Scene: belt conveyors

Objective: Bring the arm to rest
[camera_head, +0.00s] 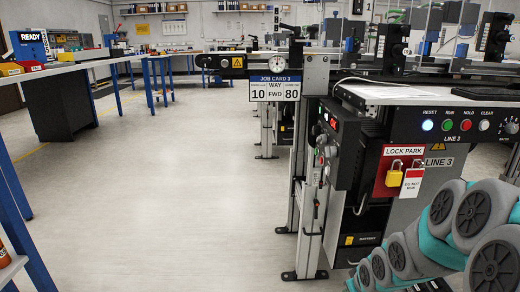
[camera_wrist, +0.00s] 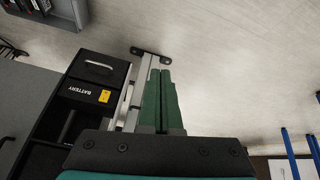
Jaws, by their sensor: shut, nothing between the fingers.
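My arm (camera_head: 445,235) shows at the lower right of the head view as grey and teal links folded beside the LINE 3 control cabinet. My gripper (camera_wrist: 161,74) shows in the wrist view with its two green fingers side by side and shut, nothing held between them. The fingers point over the floor, beside a metal stand leg (camera_wrist: 136,95); I cannot tell whether they touch it. My gripper is not clearly visible in the head view.
The LINE 3 panel (camera_head: 465,125) has lit buttons. A yellow padlock (camera_head: 394,178) and a tag (camera_head: 412,182) hang on the red lock park plate. A black battery box (camera_wrist: 95,85) is left of my gripper. Open floor (camera_head: 165,190) lies left of the conveyor.

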